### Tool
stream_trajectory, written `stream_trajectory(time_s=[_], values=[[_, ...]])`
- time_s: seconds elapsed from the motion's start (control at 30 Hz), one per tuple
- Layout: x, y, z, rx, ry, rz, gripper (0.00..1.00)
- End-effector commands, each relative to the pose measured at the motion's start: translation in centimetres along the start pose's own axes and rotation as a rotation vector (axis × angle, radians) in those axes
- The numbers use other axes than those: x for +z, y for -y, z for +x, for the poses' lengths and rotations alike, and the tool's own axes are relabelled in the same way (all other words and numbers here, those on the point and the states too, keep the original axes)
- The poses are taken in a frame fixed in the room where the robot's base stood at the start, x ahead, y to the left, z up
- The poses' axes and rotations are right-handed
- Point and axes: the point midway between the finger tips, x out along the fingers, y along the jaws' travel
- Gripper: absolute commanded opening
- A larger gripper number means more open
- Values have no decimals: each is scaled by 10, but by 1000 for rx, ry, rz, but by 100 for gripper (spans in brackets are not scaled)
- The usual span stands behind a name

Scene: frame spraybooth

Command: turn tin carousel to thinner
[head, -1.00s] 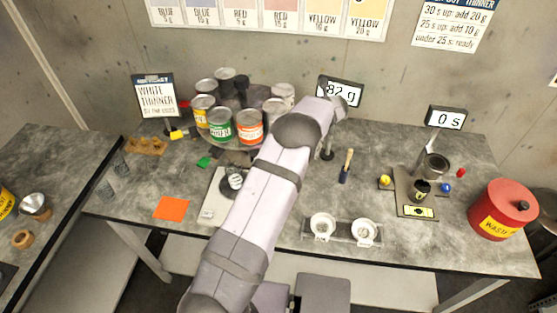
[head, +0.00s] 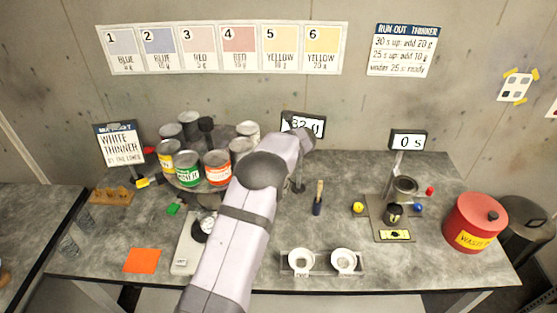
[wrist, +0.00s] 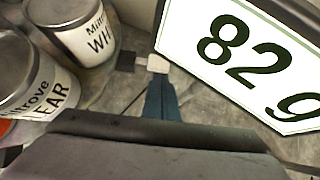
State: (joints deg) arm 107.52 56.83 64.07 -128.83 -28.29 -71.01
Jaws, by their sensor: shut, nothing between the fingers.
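The tin carousel (head: 186,187) stands at the back left of the bench around a dark centre post (head: 206,126). A yellow-label tin (head: 167,155), a green-label tin (head: 187,168) and an orange-label tin (head: 217,168) face front. Grey tins stand behind, their labels hidden; I cannot make out a thinner tin. In the wrist view, a tin marked "WHI" (wrist: 72,28) and one ending in "EAR" (wrist: 28,85) are at the left. My gripper (wrist: 158,78) is shut and empty, its narrow blue fingers right of these tins. My forearm covers it in the head view.
A display reading 82 g (wrist: 255,60) is close at the right of my gripper. A brush (head: 318,198), two white cups on a rack (head: 322,271), a cup stand (head: 391,232) and a red waste drum (head: 475,222) stand rightward. The bench's front middle is partly clear.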

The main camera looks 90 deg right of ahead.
Motion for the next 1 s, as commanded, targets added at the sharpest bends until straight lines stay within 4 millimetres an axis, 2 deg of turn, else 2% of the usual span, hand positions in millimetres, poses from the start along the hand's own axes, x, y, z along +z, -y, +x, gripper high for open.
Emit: stream_trajectory(time_s=[0.5, 0.87, 1.0], values=[[-1, 0, -50, 0, 0, 0, 0], [-1, 0, -57, 1, -1, 0, 0], [13, -12, -59, 16, 14, -29, 0]])
